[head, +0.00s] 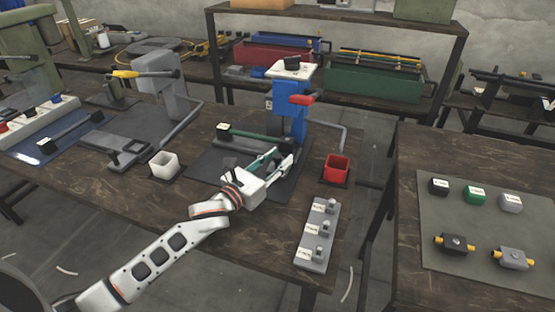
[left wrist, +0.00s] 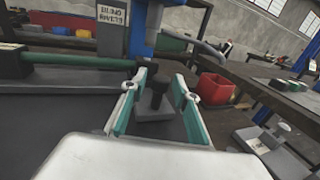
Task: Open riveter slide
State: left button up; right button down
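The blue riveter press (head: 293,105) stands on a dark base plate (head: 205,172) on the wooden bench, with a red-tipped lever at its head. Its blue column also shows in the left wrist view (left wrist: 146,30). My left gripper (head: 283,158) is low over the base plate, in front of the column. In the left wrist view its two teal-lined fingers (left wrist: 158,90) are apart. Between them stands a dark knob (left wrist: 158,84) on a grey block (left wrist: 154,117), which looks like the slide. Contact with either finger cannot be made out. My right gripper is not in view.
A red cup (head: 337,168) stands right of the press and a white cup (head: 165,166) left of it. A grey strip with several pegs (head: 318,238) lies near the front edge. A grey press (head: 165,95) stands further left. A green rod (head: 255,138) lies behind my gripper.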

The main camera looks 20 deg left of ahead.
pick_arm(q)
grip_shut()
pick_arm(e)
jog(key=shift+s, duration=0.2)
